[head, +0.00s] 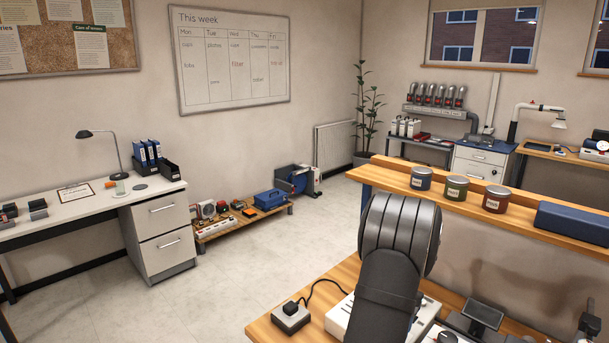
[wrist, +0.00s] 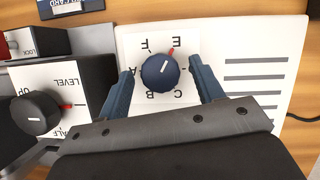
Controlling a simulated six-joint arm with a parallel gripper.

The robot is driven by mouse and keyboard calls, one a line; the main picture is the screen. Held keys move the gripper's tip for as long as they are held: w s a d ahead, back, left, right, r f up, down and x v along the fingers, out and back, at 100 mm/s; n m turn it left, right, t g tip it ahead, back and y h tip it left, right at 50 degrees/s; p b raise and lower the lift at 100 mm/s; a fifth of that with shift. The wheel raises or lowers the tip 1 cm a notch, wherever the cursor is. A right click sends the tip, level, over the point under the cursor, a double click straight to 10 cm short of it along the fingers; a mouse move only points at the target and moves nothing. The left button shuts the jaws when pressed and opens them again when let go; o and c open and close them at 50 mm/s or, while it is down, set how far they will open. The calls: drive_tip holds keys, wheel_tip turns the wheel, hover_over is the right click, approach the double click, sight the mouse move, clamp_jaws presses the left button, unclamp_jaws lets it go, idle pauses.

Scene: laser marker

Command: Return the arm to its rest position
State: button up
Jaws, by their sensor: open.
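In the wrist view, my gripper (wrist: 160,70) is open, its two blue-grey fingers reaching up on either side of a round dark blue knob (wrist: 161,75). A gap shows between the knob and each finger; I cannot tell the height of the fingertips above the panel. The knob has a white pointer line and sits on a white lettered dial plate (wrist: 138,43) with letters such as A, B, C, E and F upside down. A red mark shows at the knob's upper right. In the head view my dark arm hides much of the bench, and my gripper is not visible there.
In the head view, several tins, including a green one (head: 456,188), and a blue case (head: 573,222) stand on a raised wooden shelf (head: 395,178).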

drive_tip(key=m, duration=0.2)
drive_tip(key=m+t+y, duration=0.1)
drive_tip(key=m, duration=0.2)
drive_tip(key=shift+s+d+m+t, duration=0.1)
drive_tip(key=shift+m+t, duration=0.2)
idle(0.4)
drive_tip(key=s+a+r+n+t+h, duration=0.1)
drive_tip(key=s+a+r+n, duration=0.1)
drive_tip(key=s+a+r, duration=0.35)
drive_tip(key=s+a+r+n+t+h, duration=0.1)
drive_tip(key=s+a+r+t+h, duration=0.1)
drive_tip(key=s+r, duration=0.65)
drive_tip(key=s+a+f+n+t+h, duration=0.1)
drive_tip(key=s+a, duration=0.3)
drive_tip(key=s, duration=0.5)
drive_tip(key=s+a+f+n+t+h, duration=0.1)
drive_tip(key=s+a+n+t, duration=0.2)
drive_tip(key=s, duration=0.6)
drive_tip(key=shift+a+f+n+h, duration=0.35)
drive_tip(key=shift+a+n+h, duration=0.05)
drive_tip(key=shift+a, duration=0.25)
drive_tip(key=shift+o, duration=0.2)
